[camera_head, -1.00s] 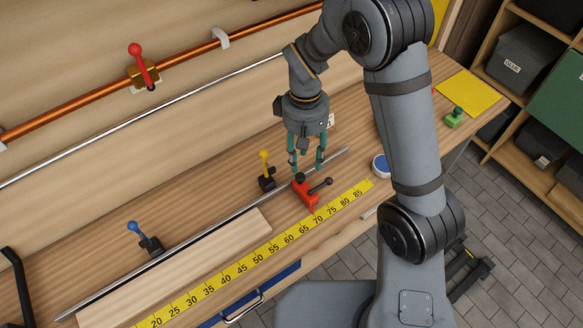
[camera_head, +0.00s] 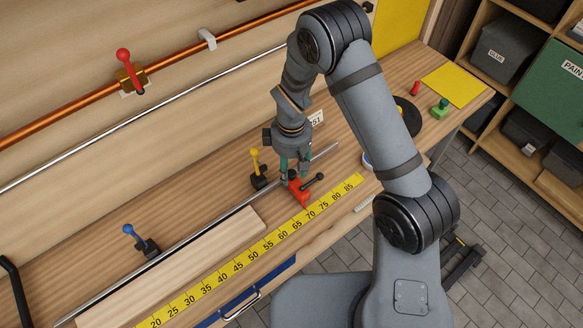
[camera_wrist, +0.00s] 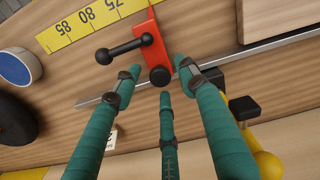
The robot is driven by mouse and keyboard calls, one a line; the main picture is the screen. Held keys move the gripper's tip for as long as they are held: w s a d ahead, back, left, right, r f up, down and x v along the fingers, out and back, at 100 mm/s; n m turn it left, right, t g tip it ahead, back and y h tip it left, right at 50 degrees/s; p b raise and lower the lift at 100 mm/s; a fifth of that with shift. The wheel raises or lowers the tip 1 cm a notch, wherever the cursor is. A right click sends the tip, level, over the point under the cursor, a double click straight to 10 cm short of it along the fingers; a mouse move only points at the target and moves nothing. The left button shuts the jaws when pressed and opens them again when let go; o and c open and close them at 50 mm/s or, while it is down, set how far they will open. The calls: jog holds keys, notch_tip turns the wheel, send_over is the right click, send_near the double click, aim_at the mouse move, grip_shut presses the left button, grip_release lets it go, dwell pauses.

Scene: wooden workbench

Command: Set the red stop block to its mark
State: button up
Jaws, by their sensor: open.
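The red stop block (camera_head: 299,191) sits on the metal rail by the yellow scale (camera_head: 262,246), near its 65 to 70 marks. Its black lever handle points to the right in the head view. In the wrist view the block (camera_wrist: 152,42) is at the top, with its black knob and lever (camera_wrist: 122,50). My gripper (camera_head: 293,172) is just above and behind the block. In the wrist view its green fingers (camera_wrist: 155,78) are spread open around the block's knob end, holding nothing. Contact with the block cannot be told. A target mark is not distinguishable.
A yellow-handled clamp (camera_head: 258,170) stands close left of my gripper. A blue-handled clamp (camera_head: 141,242) is farther left along the rail (camera_head: 210,223). A wooden board (camera_head: 175,268) lies between rail and scale. A copper pipe with a red valve (camera_head: 128,72) runs behind.

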jog(key=shift+f, duration=0.2)
jog(key=shift+c, duration=0.8)
grip_shut()
